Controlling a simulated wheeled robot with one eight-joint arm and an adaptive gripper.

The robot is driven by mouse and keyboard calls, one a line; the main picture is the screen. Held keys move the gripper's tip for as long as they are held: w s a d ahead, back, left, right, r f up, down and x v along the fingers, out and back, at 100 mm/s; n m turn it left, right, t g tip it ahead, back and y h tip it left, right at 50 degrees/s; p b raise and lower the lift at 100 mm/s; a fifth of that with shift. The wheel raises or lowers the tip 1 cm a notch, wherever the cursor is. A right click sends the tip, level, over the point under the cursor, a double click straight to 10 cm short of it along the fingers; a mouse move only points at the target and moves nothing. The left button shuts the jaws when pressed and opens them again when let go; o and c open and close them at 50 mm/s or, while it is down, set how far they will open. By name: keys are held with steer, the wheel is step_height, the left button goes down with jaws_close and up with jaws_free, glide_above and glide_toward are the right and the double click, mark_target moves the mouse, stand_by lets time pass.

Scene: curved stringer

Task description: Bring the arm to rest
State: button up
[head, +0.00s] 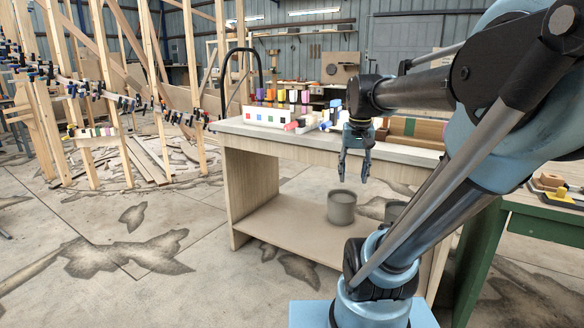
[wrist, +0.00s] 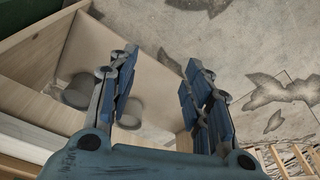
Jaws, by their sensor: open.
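My gripper (head: 354,167) hangs fingers-down in front of the near long side of a wooden workbench (head: 254,180), a little below the level of its top. The fingers are apart with nothing between them. In the wrist view, my gripper (wrist: 160,100) shows two blue-padded fingers spread wide, with the bench's lower shelf and the concrete floor beyond them. My arm reaches in from the right of the head view, bent at the elbow.
A grey pot (head: 341,208) stands on the bench's lower shelf, with a second one partly hidden behind my arm. A white box with coloured squares (head: 270,116) and clamps sit on the benchtop. A green-legged table (head: 545,220) is at right.

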steer(key=s+f+n, duration=0.1)
steer(key=s+f, duration=1.1)
steer(key=f, duration=0.4)
steer(key=shift+s, duration=0.15)
